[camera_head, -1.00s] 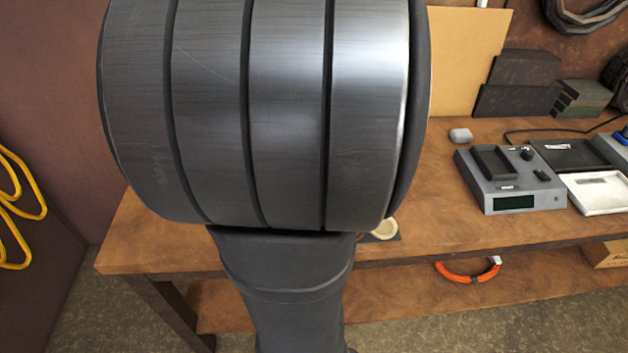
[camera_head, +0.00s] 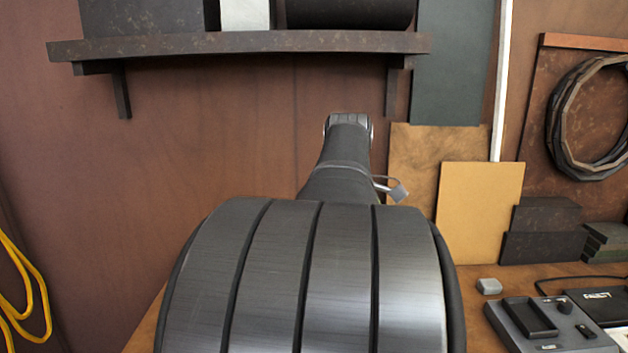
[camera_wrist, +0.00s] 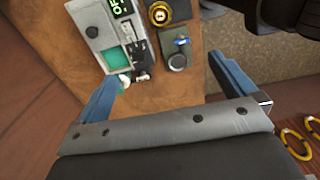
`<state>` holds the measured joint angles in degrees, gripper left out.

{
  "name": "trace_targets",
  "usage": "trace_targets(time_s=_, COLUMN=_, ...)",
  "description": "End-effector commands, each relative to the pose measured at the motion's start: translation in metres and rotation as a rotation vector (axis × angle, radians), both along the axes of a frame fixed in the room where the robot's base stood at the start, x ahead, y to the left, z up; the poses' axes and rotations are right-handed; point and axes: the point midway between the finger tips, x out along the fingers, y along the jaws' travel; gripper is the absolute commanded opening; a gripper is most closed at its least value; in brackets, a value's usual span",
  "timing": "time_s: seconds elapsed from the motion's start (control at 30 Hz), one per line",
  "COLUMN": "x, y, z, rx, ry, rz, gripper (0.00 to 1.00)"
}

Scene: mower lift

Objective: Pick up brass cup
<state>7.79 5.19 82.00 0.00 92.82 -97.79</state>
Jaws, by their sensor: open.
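No brass cup shows in the head view, where my arm covers much of the bench. My gripper (camera_wrist: 163,72) has its two blue fingers spread wide in the wrist view, open with nothing between them. The brass-coloured thing is beyond the fingertips, apart from them. The head view does not show the fingers.
A grey device with a green panel (camera_wrist: 117,58) and a dark box with a knob (camera_wrist: 177,62) are near the fingertips. In the head view, a shelf (camera_head: 250,43) spans the wall, and a grey instrument (camera_head: 560,330) stands on the bench (camera_head: 490,308) at right.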

Motion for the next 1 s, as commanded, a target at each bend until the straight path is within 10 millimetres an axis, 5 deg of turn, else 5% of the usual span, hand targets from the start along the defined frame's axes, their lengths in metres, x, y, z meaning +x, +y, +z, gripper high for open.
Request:
trace_targets(time_s=0.13, x=0.000, y=0.000, z=0.000, rx=0.000, ry=0.000, rz=0.000, gripper=1.00)
trace_targets(time_s=0.37, x=0.000, y=0.000, z=0.000, rx=0.000, ry=0.000, rz=0.000, gripper=0.57)
trace_targets(time_s=0.63, x=0.000, y=0.001, z=-0.003, rx=-0.002, ry=0.002, rz=-0.003, gripper=0.57)
trace_targets(time_s=1.0, x=0.002, y=0.024, z=-0.132, rx=-0.109, ry=0.019, rz=-0.176, gripper=0.57)
